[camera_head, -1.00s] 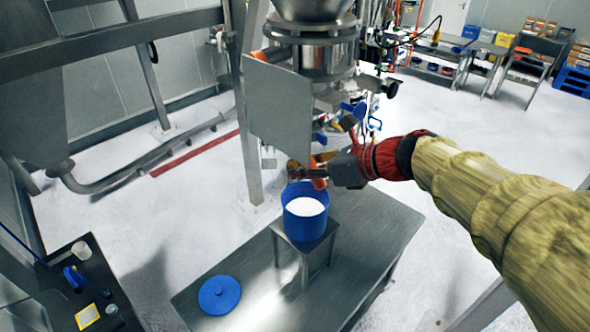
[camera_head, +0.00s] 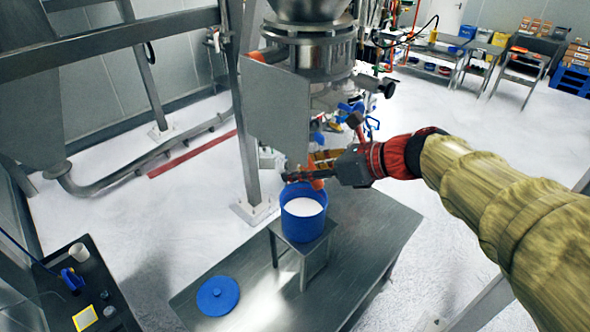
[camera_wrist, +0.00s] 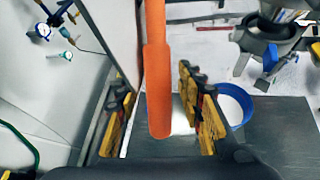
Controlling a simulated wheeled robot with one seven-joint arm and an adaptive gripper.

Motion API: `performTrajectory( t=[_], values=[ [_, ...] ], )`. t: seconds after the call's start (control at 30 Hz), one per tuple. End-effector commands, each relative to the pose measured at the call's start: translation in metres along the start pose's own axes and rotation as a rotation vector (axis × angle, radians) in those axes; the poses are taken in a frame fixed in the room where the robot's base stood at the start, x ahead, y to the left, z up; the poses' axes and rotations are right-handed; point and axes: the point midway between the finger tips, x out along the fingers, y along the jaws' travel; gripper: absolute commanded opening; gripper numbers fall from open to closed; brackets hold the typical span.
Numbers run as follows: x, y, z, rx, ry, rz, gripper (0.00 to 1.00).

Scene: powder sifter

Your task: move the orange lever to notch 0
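The orange lever (camera_wrist: 157,75) hangs down through the middle of the wrist view, its rounded wide end lowest. My gripper (camera_wrist: 155,105) is open, with one yellow-padded finger on each side of the lever and a visible gap on both sides. In the head view my gripper (camera_head: 303,174) is just above the blue bucket and below the grey panel. A small orange part of the lever (camera_head: 317,184) shows beside the fingers there; the rest is hidden by my gripper and the panel. No notch marks are readable.
The blue bucket (camera_head: 302,226) of white powder stands on a small metal stand on the steel table (camera_head: 385,225). A blue lid (camera_head: 218,295) lies on the table. The grey panel (camera_head: 278,110) and steel sifter body (camera_head: 318,52) are close above my gripper.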

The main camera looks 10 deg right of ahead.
Motion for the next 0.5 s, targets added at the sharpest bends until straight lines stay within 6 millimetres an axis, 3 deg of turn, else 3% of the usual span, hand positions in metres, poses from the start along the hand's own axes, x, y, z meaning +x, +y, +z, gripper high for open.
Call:
performTrajectory(
  t=[0.3,0.5],
  values=[
    [-0.062,-0.001,0.001,0.000,-0.002,-0.006,0.38],
    [-0.089,-0.001,0.000,0.001,0.000,-0.004,0.38]
  ],
)
